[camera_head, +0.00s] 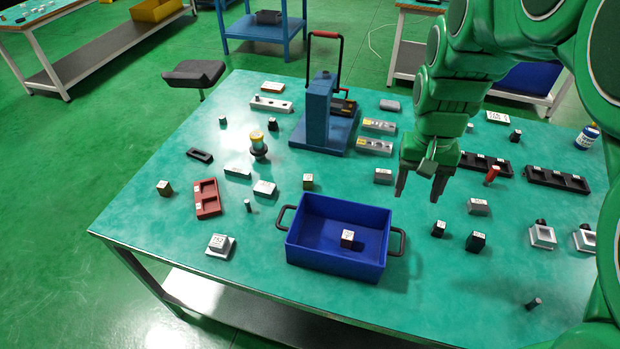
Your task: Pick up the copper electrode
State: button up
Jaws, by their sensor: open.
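My gripper (418,192) hangs over the right half of the green table (140,217), fingers pointing down, open and with nothing visible between them. I cannot tell for sure which piece is the copper electrode. A small brownish block (163,188) stands near the left edge of the table, far from my gripper. An olive-brown block (308,182) with a pale top stands behind the blue bin. A flat block with a brown top (272,88) lies at the back. A red upright piece (492,175) stands right of my gripper at a black tray.
The blue bin (333,262) with dark handles holds one small pale-topped block (347,239). A blue press (318,112) with a tall handle stands behind. Dark blocks (439,229) stand below and right of my gripper. A red tray (207,198) and several metal blocks lie around.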

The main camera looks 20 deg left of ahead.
jog(key=w+a+f, duration=0.7)
jog(key=w+a, duration=0.5)
jog(key=n+t, duration=0.1)
jog(key=n, duration=0.1)
send_over(308, 177)
jog(key=f, duration=1.1)
jog(key=shift+s+f, duration=0.1)
jog(key=shift+s, duration=0.1)
jog(key=shift+a+f, duration=0.1)
jog(key=shift+f, duration=0.35)
jog(key=shift+w+f, duration=0.15)
jog(key=shift+f, duration=3.4)
jog(key=shift+c, duration=0.4)
grip_shut()
